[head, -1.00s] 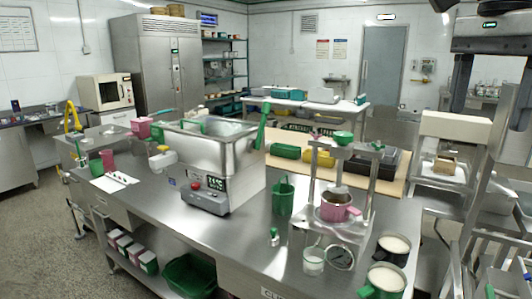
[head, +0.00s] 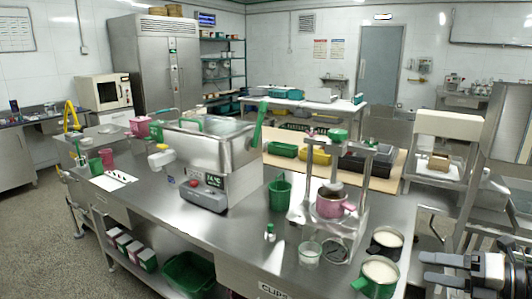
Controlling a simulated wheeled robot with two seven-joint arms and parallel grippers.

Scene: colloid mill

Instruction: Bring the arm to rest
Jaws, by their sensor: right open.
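My right gripper (head: 428,272) shows at the lower right edge, black and silver, with its jaws open and nothing seen between them. It is to the right of the steel bench (head: 240,228) and of the green mug (head: 379,275) with pale contents at the bench's front right corner. The rest of my right arm is cut off by the picture edge. My left gripper is not in view. The steel colloid mill (head: 205,155) with its display stands on the bench, well to the left of my right gripper.
A steel stand (head: 298,190) holds a pink pot (head: 332,206). A dark mug (head: 386,241), a glass cup (head: 309,253) and a green cup (head: 280,192) are close by. Steel racks and a white-topped frame (head: 450,125) crowd the right side. Open floor (head: 35,240) lies at the left.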

